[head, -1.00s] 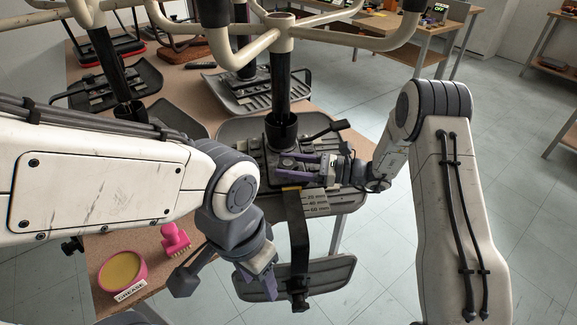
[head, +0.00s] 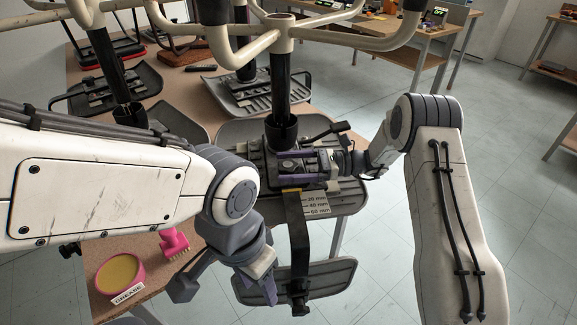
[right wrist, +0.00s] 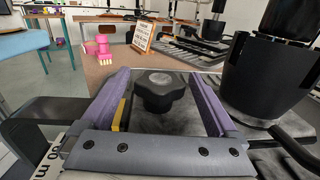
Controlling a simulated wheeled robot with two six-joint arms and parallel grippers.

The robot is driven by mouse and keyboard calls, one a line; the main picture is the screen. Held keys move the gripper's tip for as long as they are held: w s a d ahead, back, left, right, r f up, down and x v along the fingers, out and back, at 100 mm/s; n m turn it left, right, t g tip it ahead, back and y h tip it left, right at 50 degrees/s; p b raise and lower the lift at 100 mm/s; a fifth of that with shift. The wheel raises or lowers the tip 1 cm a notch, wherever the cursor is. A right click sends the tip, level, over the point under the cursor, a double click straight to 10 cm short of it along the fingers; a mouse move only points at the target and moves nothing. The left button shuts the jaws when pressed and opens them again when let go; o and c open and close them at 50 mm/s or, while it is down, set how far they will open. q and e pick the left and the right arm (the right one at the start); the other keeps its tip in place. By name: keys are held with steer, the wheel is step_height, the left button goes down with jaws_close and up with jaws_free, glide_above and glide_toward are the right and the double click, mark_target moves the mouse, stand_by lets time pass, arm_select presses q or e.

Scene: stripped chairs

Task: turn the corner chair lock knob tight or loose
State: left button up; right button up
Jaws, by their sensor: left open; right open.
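The dark lobed lock knob (right wrist: 160,90) stands between the two purple fingers of my right gripper (right wrist: 163,82) in the right wrist view. The fingers are open on either side of it, with a visible gap each side. In the head view this gripper (head: 298,164) reaches in from the right over the upturned chair's mechanism, beneath the black column (head: 282,85); its fingers largely hide the knob there. My left gripper (head: 268,287) is open and empty, pointing down beside the chair's backrest pad (head: 325,281), away from the knob.
A scale plate (head: 316,204) marked in millimetres lies by the right gripper. A black lever (head: 330,132) sticks out above it. A pink grease tub (head: 120,275) and pink brush (head: 173,242) stand at the bench's left front. More upturned chairs crowd the back left; the floor at right is clear.

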steer(key=d, duration=1)
steer(key=shift+w+d+b, duration=0.25)
steer(key=shift+w+b, duration=0.15)
